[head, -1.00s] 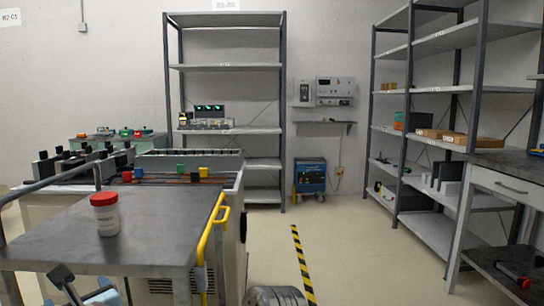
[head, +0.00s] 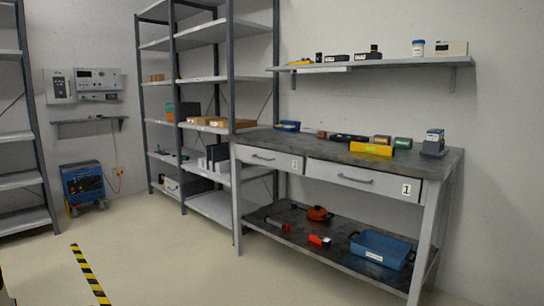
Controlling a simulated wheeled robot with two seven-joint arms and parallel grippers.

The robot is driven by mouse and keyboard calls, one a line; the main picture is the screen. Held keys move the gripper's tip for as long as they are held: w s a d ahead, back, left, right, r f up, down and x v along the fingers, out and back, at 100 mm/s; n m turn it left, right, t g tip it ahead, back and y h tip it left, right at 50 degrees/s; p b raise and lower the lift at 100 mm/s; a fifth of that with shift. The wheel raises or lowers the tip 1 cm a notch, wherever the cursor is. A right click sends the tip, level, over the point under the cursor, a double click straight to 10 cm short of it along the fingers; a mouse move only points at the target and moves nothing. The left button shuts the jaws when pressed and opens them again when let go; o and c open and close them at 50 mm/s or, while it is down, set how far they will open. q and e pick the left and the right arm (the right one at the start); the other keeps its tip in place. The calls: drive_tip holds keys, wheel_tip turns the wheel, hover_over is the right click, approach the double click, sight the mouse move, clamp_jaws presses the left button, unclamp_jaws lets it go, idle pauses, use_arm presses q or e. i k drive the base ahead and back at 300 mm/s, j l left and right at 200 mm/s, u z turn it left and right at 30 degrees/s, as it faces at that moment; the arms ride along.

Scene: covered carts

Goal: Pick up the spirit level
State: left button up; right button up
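No item can be named as the spirit level for certain at this distance. A flat yellow block (head: 371,149) lies along the front edge of the workbench top and may be it. A long dark bar (head: 349,138) lies behind it, and a small yellow item (head: 299,63) rests on the wall shelf. Neither of my grippers is in the head view, so their state does not show.
The grey workbench (head: 445,160) stands at the right, with two drawers and a lower shelf holding a blue tray (head: 381,249). A wall shelf (head: 400,63) hangs above. Metal racks (head: 230,100) stand left of the bench. Open floor (head: 190,265) lies in front.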

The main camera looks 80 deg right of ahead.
sight(389, 151)
drive_tip(key=z, duration=2.5)
